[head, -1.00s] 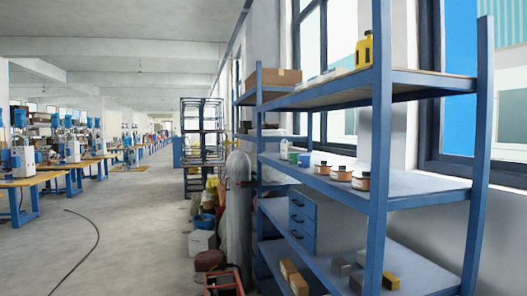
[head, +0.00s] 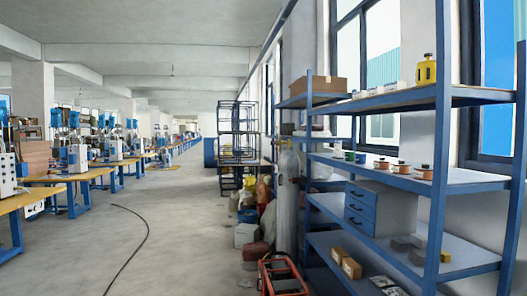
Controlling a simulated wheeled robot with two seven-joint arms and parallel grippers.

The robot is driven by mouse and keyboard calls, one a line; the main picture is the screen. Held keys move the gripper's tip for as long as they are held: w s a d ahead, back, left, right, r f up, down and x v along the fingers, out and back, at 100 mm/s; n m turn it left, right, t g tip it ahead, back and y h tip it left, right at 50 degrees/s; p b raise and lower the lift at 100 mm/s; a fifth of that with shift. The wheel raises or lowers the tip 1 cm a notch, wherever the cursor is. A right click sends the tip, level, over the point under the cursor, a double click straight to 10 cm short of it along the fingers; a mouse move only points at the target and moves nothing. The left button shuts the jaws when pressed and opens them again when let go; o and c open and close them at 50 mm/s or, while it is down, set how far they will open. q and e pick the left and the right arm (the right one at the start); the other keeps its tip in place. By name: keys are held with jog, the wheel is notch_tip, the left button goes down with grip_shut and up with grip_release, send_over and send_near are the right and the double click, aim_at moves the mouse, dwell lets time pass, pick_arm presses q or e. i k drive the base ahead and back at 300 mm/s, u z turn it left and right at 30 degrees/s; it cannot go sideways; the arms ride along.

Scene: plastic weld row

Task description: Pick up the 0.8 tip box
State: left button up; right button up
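I cannot make out which thing is the 0.8 tip box, as no label is legible at this distance. Several small boxes stand on the blue shelf rack (head: 440,190) at the right in the head view. Low on it are two brown boxes (head: 346,262), grey boxes (head: 400,243) and a small yellow box (head: 446,256). Small white boxes (head: 380,90) lie on the top shelf. Neither of my grippers is in view.
The rack also holds a cardboard box (head: 318,88), a yellow bottle (head: 426,70), orange jars (head: 382,164) and a drawer cabinet (head: 372,207). A red metal frame (head: 281,275) stands on the floor beside it. A black hose (head: 140,240) crosses the open aisle. Workbenches (head: 70,177) line the left.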

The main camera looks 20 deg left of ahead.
aim_at(361, 94)
jog(key=u, duration=0.8)
jog(key=i, duration=0.9)
jog(key=u, duration=0.65)
jog(key=i, duration=1.8)
jog(key=z, duration=1.3)
jog(key=i, duration=0.65)
jog(key=z, duration=0.65)
